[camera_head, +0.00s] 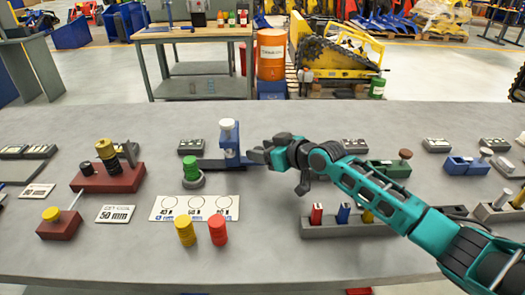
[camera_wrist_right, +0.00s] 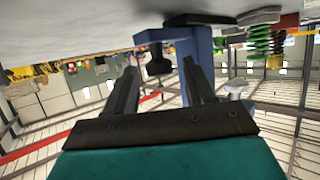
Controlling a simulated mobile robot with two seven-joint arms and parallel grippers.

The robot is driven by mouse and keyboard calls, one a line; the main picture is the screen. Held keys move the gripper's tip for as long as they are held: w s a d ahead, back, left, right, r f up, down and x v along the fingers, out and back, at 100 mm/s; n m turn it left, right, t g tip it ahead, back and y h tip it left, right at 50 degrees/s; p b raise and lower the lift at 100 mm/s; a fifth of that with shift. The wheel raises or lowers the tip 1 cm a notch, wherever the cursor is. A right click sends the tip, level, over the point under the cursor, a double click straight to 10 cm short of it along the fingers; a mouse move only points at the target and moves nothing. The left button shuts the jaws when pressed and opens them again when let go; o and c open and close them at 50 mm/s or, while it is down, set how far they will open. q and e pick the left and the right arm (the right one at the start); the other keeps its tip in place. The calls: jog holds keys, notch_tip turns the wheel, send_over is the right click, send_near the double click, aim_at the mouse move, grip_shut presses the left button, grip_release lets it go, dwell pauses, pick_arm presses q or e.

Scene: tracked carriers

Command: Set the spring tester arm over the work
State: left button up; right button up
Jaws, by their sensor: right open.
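The spring tester (camera_head: 231,143) stands on the grey bench, with a blue post, a white knob (camera_head: 229,125) on top and a dark flat base. A green spring (camera_head: 190,168) stands on a round grey seat at its left. My right gripper (camera_head: 256,156) is just right of the post, with its fingers pointing at it. In the wrist view, which is upside down, its fingers (camera_wrist_right: 160,82) are apart. A blue bar with a black pad (camera_wrist_right: 159,65) shows between and beyond them, on the side of the post (camera_wrist_right: 200,62) away from the spring (camera_wrist_right: 258,42). Contact cannot be told.
A white card (camera_head: 195,208) lies in front of the tester, with yellow (camera_head: 185,232) and red (camera_head: 217,230) springs at its front edge. A red block (camera_head: 108,177) with spools is at left. A grey rack (camera_head: 345,224) stands under my right arm.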

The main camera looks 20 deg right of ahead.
jog(key=shift+w+a, duration=0.15)
grip_shut()
dwell(0.5)
